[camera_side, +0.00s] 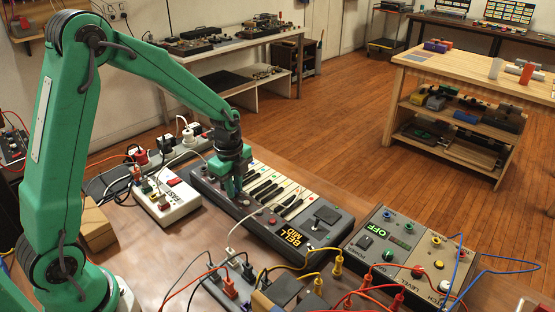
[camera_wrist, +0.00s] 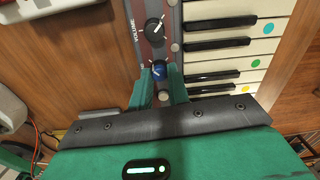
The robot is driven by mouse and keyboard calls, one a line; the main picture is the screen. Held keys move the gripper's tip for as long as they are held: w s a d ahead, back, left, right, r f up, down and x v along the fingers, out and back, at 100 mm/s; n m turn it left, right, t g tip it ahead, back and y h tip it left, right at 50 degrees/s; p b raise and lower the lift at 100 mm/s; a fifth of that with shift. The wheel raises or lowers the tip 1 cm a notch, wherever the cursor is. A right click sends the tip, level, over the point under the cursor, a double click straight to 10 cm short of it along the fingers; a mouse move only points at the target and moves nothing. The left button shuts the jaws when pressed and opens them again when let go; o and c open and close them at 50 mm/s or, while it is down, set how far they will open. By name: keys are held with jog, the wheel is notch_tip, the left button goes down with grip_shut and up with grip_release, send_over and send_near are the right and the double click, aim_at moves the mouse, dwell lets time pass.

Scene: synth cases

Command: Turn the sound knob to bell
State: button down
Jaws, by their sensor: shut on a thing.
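The keyboard (camera_side: 318,187) lies on the workbench, with coloured dots on its white keys. A display (camera_side: 293,238) at its near end reads "BELL" above "MID". In the wrist view, a small blue knob (camera_wrist: 160,73) with a pale pointer sits on the panel left of the keys. My gripper (camera_wrist: 161,82) is shut on the blue knob, one green finger at each side. Its label is mostly hidden. A black knob (camera_wrist: 154,29) marked "VOLUME" is just above it. In the side view my gripper (camera_side: 235,190) is down at the panel, hiding the knob.
A white box (camera_side: 168,199) marked "FAST" stands left of the keyboard. A grey box (camera_side: 392,250) reading "OFF" is close on the right, with cables around it. Plugs and cables (camera_side: 230,285) crowd the bench in front. Free air is above the keys.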

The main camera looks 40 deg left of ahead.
jog(key=c, duration=1.6)
grip_release()
jog(key=shift+r, duration=0.15)
jog(key=shift+s+r, duration=0.1)
jog(key=shift+r, duration=3.7)
jog(key=s+d+r+n+t, duration=0.2)
jog(key=s+r+n, duration=0.3)
jog(key=s+n, duration=0.3)
jog(key=s+d+r+n+t, duration=0.2)
jog(key=s+r+n, duration=0.3)
jog(key=s+n, duration=0.3)
jog(key=s+t, duration=0.1)
jog(key=s, duration=0.2)
jog(key=shift+d+r+n, duration=0.15)
jog(key=shift+r+n, duration=0.25)
